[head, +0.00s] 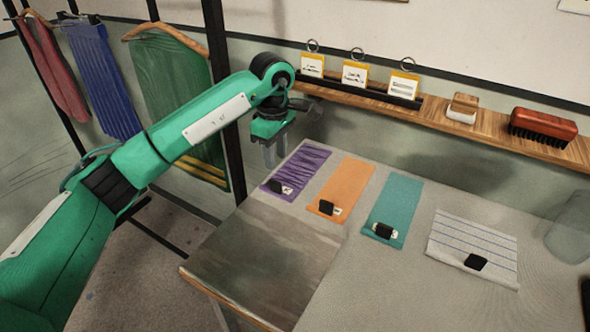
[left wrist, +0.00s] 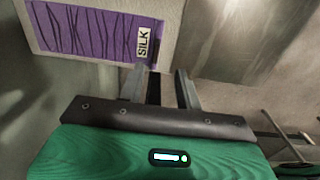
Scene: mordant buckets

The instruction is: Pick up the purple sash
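The purple sash (head: 303,164) lies flat and wrinkled at the left end of the row on the grey table, with a black clip (head: 275,186) and small label at its near end. In the left wrist view the sash (left wrist: 85,32) is at the upper left, with a white "SILK" label (left wrist: 144,41). My left gripper (head: 276,152) hangs left of the sash, apart from it, fingers down. In the left wrist view its fingers (left wrist: 159,88) are apart and hold no cloth. A dark patch shows between them; I cannot tell what it is. My right gripper is not in view.
Orange (head: 341,185), teal (head: 394,205) and striped white (head: 473,245) cloths lie to the right. A wooden shelf (head: 440,115) behind holds cards and a brush (head: 543,126). A glass (head: 570,225) stands far right. The table's front left is clear.

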